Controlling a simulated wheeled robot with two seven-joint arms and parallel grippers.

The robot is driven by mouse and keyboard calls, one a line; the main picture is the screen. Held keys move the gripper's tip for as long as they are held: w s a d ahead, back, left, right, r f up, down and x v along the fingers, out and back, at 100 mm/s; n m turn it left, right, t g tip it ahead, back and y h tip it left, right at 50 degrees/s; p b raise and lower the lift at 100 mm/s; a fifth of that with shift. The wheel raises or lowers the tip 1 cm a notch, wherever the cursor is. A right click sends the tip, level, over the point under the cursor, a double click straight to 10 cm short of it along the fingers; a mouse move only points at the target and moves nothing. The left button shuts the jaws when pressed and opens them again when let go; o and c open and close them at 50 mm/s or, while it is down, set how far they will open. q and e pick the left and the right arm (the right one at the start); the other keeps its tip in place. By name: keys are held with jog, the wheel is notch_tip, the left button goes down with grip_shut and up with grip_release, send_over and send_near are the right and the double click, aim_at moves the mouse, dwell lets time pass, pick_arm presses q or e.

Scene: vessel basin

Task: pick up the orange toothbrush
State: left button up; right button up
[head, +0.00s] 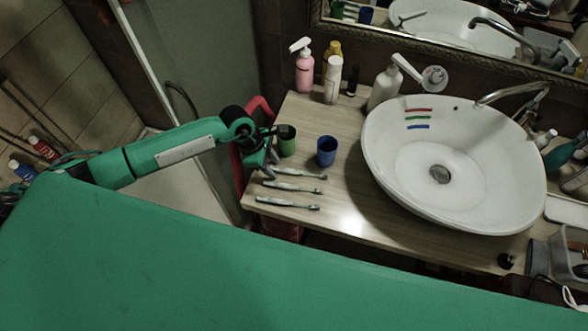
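Three slim toothbrushes lie side by side near the front left of the wooden counter: a back one (297,173), a middle one (292,187) and a front one (288,203). They look pale and grey-green, and I cannot make out an orange one. My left gripper (266,152) is over the counter's left edge, beside the green cup and just behind the toothbrushes' left ends. Its fingers are small and dark, so I cannot tell whether they are open. My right gripper is not in view.
A green cup (287,140) and a blue cup (326,151) stand behind the toothbrushes. A white basin (395,185) with red, green and blue stripes fills the right. Bottles, including a pink spray bottle (305,72), line the back. A red object (257,106) is at the counter's left edge.

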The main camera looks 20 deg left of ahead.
pick_arm(q)
grip_shut()
jog(key=shift+r, duration=0.1)
